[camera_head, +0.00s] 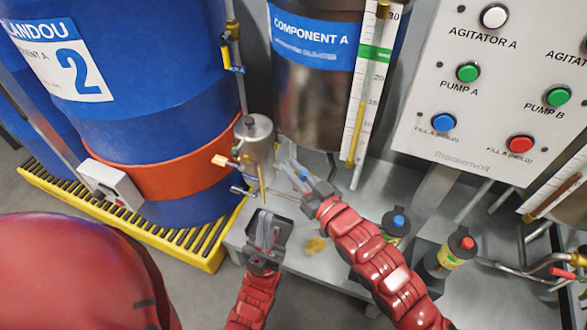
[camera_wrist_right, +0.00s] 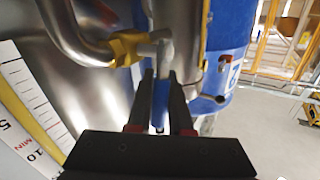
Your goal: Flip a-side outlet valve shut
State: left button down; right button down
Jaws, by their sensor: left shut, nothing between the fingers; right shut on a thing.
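The a-side outlet valve shows in the right wrist view as a grey valve body (camera_wrist_right: 157,46) on a brass fitting, with a blue handle (camera_wrist_right: 160,104) below it. My right gripper (camera_wrist_right: 160,84) is shut on the blue handle, which lies between its two dark fingers. In the head view my right gripper (camera_head: 294,168) is below the Component A tank (camera_head: 312,85), and a bit of blue shows at its fingers. The valve body is mostly hidden there. My left gripper (camera_head: 267,234) is shut and empty, lower and to the left, above the grey bench.
A steel canister (camera_head: 257,143) with an orange-tipped lever (camera_head: 222,160) stands just left of my right gripper. Blue drums (camera_head: 150,115) stand on a yellow grated pallet (camera_head: 190,246).

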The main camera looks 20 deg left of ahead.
jog(key=shift+r, duration=0.1)
jog(key=shift+a+f+n+g+h+p, duration=0.3)
jog(key=shift+a+n+g+h+p, duration=0.4)
jog(key=shift+h+p, duration=0.55)
jog(key=shift+d, duration=0.1)
jog(key=c, duration=0.8)
grip_release()
jog(key=shift+c, duration=0.2)
jog(key=shift+d, duration=0.1)
